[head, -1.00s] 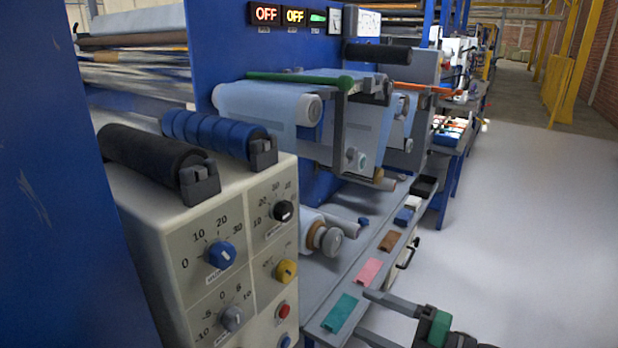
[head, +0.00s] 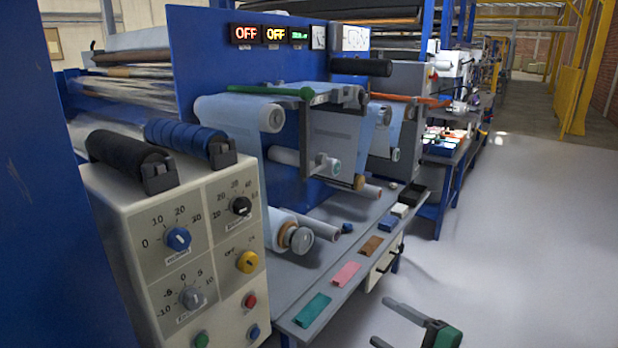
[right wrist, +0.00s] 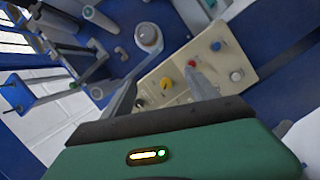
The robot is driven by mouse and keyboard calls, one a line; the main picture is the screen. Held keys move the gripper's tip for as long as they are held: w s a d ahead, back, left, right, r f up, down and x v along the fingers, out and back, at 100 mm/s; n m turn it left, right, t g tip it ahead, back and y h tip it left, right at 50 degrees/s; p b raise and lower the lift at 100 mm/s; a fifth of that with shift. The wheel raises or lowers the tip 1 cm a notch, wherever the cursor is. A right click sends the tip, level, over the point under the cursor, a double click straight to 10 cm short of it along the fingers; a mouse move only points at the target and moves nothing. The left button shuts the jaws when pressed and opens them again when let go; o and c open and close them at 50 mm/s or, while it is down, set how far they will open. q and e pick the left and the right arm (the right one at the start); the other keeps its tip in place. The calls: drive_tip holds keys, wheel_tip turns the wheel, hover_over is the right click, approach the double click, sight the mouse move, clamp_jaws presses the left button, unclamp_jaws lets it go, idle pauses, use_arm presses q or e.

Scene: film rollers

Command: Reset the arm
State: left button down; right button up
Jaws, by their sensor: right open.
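My right gripper (head: 392,324) shows at the lower right of the head view, with its grey fingers apart and nothing between them. It is in the air to the right of the machine's shelf, clear of it. In the right wrist view its open fingers (right wrist: 165,100) point toward the control panel (right wrist: 185,85), with its knobs and buttons beyond them. My left gripper is not in view.
The cream control box (head: 165,225) stands at the left front. A grey shelf (head: 300,275) holds teal, pink and brown pieces. Film rollers (head: 240,112) sit behind it on the blue machine. The floor (head: 520,240) at the right is clear.

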drive_tip(key=s+d+f+m+g+h, duration=0.2)
drive_tip(key=d+f+m+h, duration=0.25)
drive_tip(key=f+m, duration=0.25)
drive_tip(key=s+d+f+m+g+h, duration=0.2)
drive_tip(key=d+f+m+h, duration=0.1)
drive_tip(key=f+m+h, duration=0.35)
drive_tip(key=s+a+f+m+g, duration=0.2)
drive_tip(key=s+f+m+g, duration=0.15)
drive_tip(key=s, duration=0.45)
drive_tip(key=s+a+f+m+g, duration=0.2)
drive_tip(key=s+f+m+g, duration=0.15)
drive_tip(key=s, duration=0.35)
wheel_tip(320, 180, up, 27)
drive_tip(key=p, duration=2.6)
drive_tip(key=shift+d+t+y+p, duration=0.15)
drive_tip(key=shift+t+y+p, duration=0.15)
drive_tip(key=shift+w+r+m, duration=0.1)
drive_tip(key=shift+m, duration=0.15)
